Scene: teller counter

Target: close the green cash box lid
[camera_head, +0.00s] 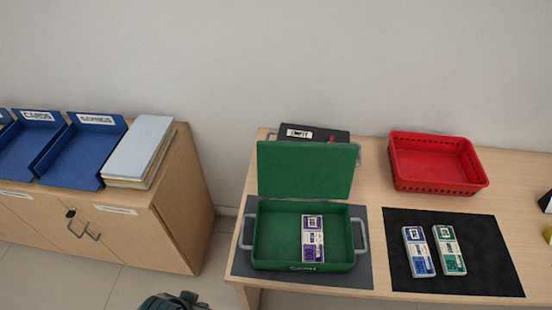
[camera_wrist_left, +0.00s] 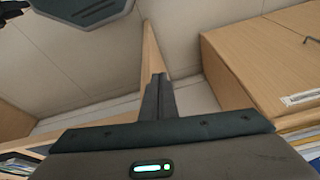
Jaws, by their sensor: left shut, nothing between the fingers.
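The green cash box (camera_head: 259,262) stands on the counter with its lid (camera_head: 308,168) open, raised at the back edge. A purple and white banded bundle (camera_head: 313,238) lies inside it, right of the middle. Grey handles show on both sides of the box. My left gripper (camera_head: 188,297) is at the bottom edge of the head view, left of and in front of the box, apart from it. In the left wrist view the gripper (camera_wrist_left: 159,90) is shut and empty, over the floor. My right gripper is not in view.
The box sits on a grey mat (camera_head: 373,281). To its right, a black mat (camera_head: 500,268) holds a blue bundle (camera_head: 418,252) and a green bundle (camera_head: 449,250). A red basket (camera_head: 478,187) stands behind. A dark item (camera_head: 335,134) is behind the lid. A wooden cabinet (camera_head: 160,240) stands left, beyond a gap.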

